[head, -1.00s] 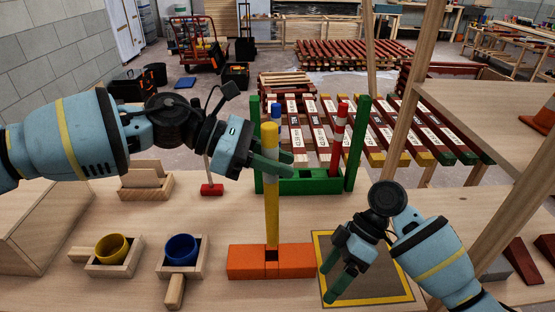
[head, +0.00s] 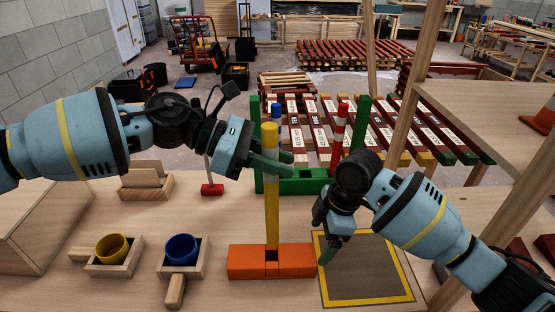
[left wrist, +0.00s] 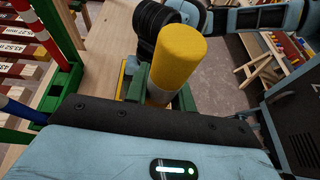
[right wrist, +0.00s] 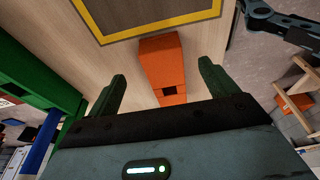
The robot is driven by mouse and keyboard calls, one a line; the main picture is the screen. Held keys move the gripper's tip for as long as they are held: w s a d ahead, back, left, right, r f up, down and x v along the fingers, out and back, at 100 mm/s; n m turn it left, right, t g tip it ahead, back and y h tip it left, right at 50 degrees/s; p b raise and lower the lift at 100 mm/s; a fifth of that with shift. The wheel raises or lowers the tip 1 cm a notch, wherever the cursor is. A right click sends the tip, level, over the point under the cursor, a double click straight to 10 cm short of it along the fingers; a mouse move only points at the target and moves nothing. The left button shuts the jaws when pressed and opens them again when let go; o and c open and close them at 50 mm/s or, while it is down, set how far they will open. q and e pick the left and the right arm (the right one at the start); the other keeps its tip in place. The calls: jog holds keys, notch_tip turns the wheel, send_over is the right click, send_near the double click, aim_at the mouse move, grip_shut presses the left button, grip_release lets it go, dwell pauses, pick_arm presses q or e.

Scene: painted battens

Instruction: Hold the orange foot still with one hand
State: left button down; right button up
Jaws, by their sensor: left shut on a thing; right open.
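The orange foot (head: 245,262) lies on the table, a low block with a dark notch at its middle. A yellow batten (head: 271,205) with a pale band stands upright, its lower end at the notch; I cannot tell how deep it sits. My left gripper (head: 280,162) is shut on the batten's upper part, and the left wrist view shows its yellow top (left wrist: 178,55) between the fingers. My right gripper (head: 327,248) is open and empty, just beyond the foot's right end. In the right wrist view the foot (right wrist: 162,65) shows between the spread fingers, apart from them.
A yellow-bordered grey mat (head: 370,275) lies right of the foot, partly under my right gripper. A green frame (head: 305,187) stands behind, with a red-and-white batten (head: 339,130). Wooden holders with a yellow cup (head: 112,248) and a blue cup (head: 181,248) stand left.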

aim_at(312, 254)
jog(key=shift+x, duration=4.35)
jog(key=c, duration=0.9)
